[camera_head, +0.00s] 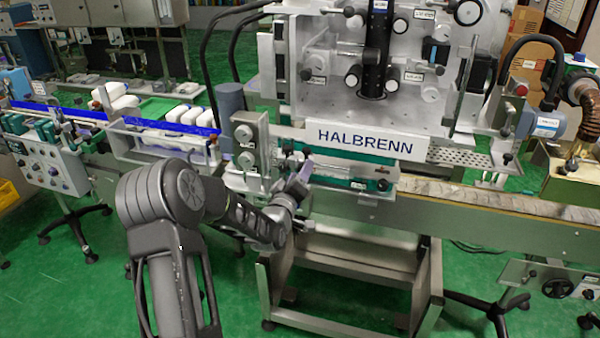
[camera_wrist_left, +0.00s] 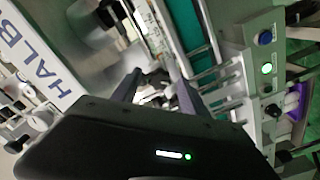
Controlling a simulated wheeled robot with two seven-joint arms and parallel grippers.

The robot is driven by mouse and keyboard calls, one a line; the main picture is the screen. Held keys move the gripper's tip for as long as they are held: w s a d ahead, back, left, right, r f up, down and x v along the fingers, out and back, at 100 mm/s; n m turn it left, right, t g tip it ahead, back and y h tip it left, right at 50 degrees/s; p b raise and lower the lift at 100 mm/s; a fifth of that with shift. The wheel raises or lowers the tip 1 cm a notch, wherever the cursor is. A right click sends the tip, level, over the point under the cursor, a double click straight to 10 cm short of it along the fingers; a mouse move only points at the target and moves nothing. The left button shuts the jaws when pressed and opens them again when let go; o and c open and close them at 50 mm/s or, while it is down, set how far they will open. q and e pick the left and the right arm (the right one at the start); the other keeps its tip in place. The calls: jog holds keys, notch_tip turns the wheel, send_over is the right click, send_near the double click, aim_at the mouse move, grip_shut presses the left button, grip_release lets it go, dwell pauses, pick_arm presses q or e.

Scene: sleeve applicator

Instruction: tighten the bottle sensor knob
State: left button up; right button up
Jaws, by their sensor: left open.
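My left gripper (camera_head: 301,172) reaches in from the left, to the front edge of the machine below the HALBRENN sign. Its two dark fingers (camera_wrist_left: 155,82) are open in the left wrist view. Small metal fittings show in the gap between them, blurred and partly covered by the gripper. I cannot tell which of these is the bottle sensor knob, or whether a finger touches it. A small dark knob (camera_head: 383,185) sits on the machine's front rail, to the right of the gripper. My right gripper is in neither view.
The HALBRENN sign (camera_head: 366,141) hangs above the gripper, and it also shows in the left wrist view (camera_wrist_left: 42,70). A grey post with round dials (camera_head: 247,150) stands close left of the gripper. The conveyor (camera_head: 480,197) runs right. White bottles (camera_head: 190,116) lie at the left.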

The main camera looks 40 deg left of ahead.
pick_arm(q)
grip_shut()
dwell(0.5)
